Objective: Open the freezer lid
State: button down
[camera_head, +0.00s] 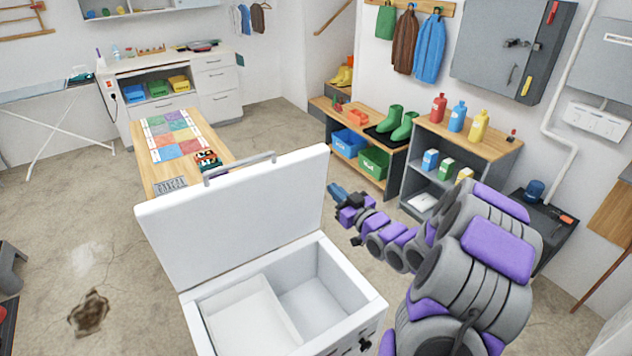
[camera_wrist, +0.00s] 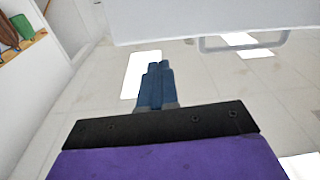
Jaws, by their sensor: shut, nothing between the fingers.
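The white chest freezer (camera_head: 372,307) stands in front of me in the head view. Its lid (camera_head: 240,215) is raised and tilted up steeply, and the interior shows. A grey bar handle (camera_head: 240,165) runs along the lid's upper edge. In the wrist view the lid (camera_wrist: 200,20) crosses the top, with the handle (camera_wrist: 243,45) below its edge. My gripper (camera_head: 335,190) is to the right of the raised lid, apart from it and from the handle. Its blue fingers (camera_wrist: 156,75) are shut together and empty.
Inside the freezer is a white panel or bin (camera_head: 250,318) on the left. A wooden table (camera_head: 215,145) stands behind the lid. A bench with green boots (camera_head: 390,122) and a shelf with bottles (camera_head: 478,127) stand at the right. Floor at the left is mostly open.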

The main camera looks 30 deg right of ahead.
jog(key=s+d+m, duration=0.1)
jog(key=d, duration=0.1)
jog(key=b, duration=0.3)
send_near(310, 158)
jog(key=shift+t+h, duration=0.4)
jog(key=w, duration=0.6)
jog(key=shift+a, duration=0.2)
jog(key=shift+w+r, duration=0.15)
jog(key=shift+w, duration=0.25)
